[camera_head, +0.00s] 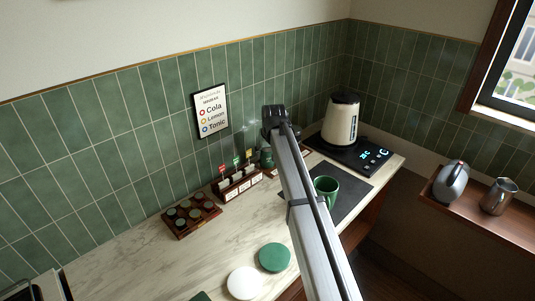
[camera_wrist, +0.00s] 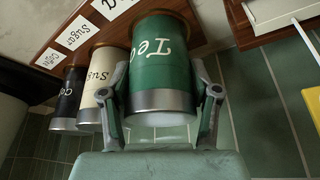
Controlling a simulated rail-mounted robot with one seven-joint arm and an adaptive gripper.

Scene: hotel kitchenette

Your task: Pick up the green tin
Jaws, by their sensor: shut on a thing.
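The green tin (camera_wrist: 160,65) fills the middle of the wrist view, with white "Tea" lettering that reads upside down and a silver band at one end. My gripper (camera_wrist: 164,112) is shut on it, one finger along each side. A cream tin (camera_wrist: 107,80) and a black tin (camera_wrist: 69,96) stand in a row to its left, beside a wooden board (camera_wrist: 70,38) with white name labels. Whether the green tin still touches its support cannot be told. In the head view my arm covers much of the middle and hides my fingertips.
On the counter (camera_head: 150,262) are a capsule box (camera_head: 190,216), a rack with coloured tags (camera_head: 237,184), a green mug (camera_head: 326,190) on a dark mat (camera_head: 347,201), a kettle (camera_head: 340,119), a green disc (camera_head: 274,257) and a white disc (camera_head: 243,283). The front-left counter is mostly clear.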

